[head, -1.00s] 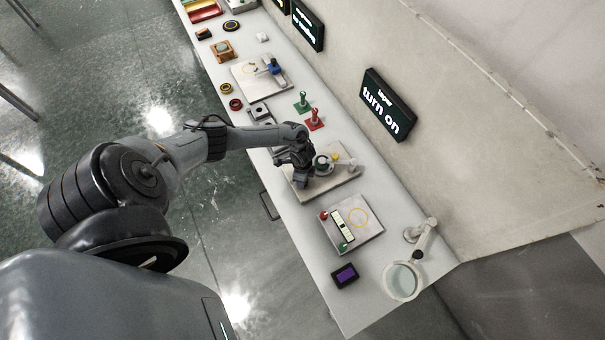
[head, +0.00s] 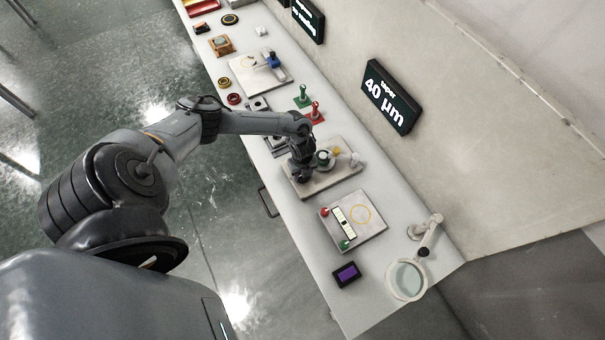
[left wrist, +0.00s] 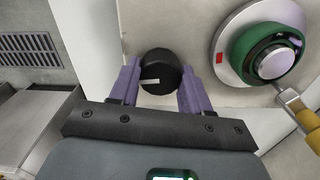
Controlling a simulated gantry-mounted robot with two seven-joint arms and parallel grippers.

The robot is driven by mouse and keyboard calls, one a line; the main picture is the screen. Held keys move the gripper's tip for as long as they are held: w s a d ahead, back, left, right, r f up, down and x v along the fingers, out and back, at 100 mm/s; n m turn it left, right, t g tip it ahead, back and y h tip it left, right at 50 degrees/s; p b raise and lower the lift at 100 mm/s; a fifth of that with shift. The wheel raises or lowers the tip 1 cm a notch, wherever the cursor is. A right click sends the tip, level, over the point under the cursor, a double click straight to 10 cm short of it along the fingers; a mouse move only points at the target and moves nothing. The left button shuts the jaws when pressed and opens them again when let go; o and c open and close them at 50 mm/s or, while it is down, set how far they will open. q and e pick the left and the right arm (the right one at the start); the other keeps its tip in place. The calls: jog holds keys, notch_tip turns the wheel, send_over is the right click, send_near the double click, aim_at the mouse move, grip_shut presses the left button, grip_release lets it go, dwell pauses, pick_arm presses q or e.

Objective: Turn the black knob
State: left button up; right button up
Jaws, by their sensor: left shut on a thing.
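The black knob (left wrist: 160,71) shows in the left wrist view as a round black cap with a pale pointer line toward the left. It sits near the edge of a beige plate (left wrist: 170,25). My left gripper (left wrist: 158,84) has its two purple fingers on either side of the knob, shut on it. In the head view my left gripper (head: 300,170) is over the near-left part of the plate (head: 322,184) and hides the knob. The display on the wall (head: 390,97) reads "taper 40 µm". My right gripper is in neither view.
A green-ringed gauge (left wrist: 266,54) with a yellow-ended arm stands right of the knob. In the head view, another plate with a level vial (head: 345,222), a purple-screened box (head: 346,274) and a magnifier (head: 407,280) lie nearer. Red and green stands (head: 314,112) are behind.

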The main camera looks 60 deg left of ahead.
pick_arm(q)
jog(key=shift+m+b, duration=0.65)
jog(key=shift+m, duration=0.95)
jog(key=o, duration=1.1)
jog(key=shift+c, duration=0.2)
notch_tip(320, 180, up, 11)
jog(key=shift+f, duration=0.1)
